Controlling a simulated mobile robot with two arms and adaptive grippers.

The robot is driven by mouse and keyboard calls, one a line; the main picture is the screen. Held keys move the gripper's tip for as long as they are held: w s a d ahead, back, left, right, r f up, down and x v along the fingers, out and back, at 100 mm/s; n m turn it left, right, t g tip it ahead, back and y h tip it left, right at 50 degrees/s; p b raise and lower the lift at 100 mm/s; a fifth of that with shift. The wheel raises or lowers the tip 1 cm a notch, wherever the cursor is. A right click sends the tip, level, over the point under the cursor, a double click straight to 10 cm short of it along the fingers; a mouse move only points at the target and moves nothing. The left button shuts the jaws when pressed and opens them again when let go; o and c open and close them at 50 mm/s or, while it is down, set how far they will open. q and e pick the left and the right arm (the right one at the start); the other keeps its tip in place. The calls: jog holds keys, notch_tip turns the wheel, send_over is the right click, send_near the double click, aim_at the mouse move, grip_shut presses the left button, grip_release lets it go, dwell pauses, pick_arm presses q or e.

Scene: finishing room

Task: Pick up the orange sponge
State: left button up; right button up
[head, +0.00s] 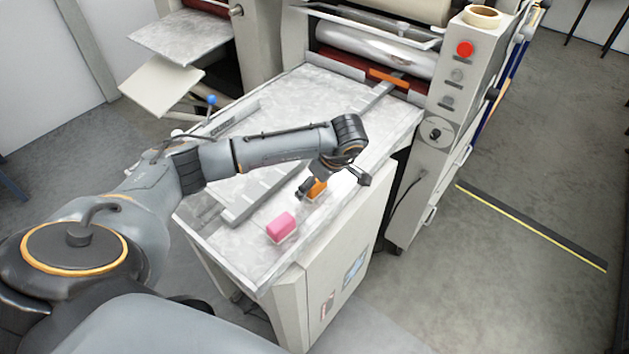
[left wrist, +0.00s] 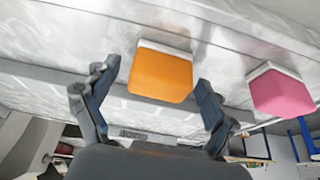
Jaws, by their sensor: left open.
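The orange sponge (head: 317,188) is a small block on the grey metal machine table (head: 210,239), partly hidden by my left gripper in the head view. In the left wrist view the orange sponge (left wrist: 161,75) shows a pale layer along its far edge. My left gripper (head: 335,188) is open over the sponge. In the left wrist view the two fingers of my left gripper (left wrist: 152,100) stand apart, one on each side of the sponge, with visible gaps. My right gripper is not in view.
A pink sponge (head: 281,226) lies near the table's front edge; it also shows in the left wrist view (left wrist: 281,92). A grey rail (head: 262,195) runs along the table. Rollers (head: 376,50) and a control panel with a red button (head: 464,49) stand at the back.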

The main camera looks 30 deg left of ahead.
pick_arm(q)
jog(key=shift+f, duration=0.1)
jog(key=shift+c, duration=0.4)
jog(key=c, duration=1.1)
jog(key=shift+o, duration=0.2)
jog(key=shift+w+r+b, duration=0.1)
jog(key=shift+r+b, duration=0.4)
jog(key=shift+b, duration=0.25)
jog(key=b+v, duration=0.2)
jog(key=v, duration=0.1)
jog(key=s+d+r, duration=0.6)
jog(key=d+r, duration=0.3)
jog(key=d, duration=0.2)
jog(key=shift+s+d+r+b, duration=0.15)
jog(key=shift+s+d+b, duration=0.05)
jog(key=shift+b, duration=0.25)
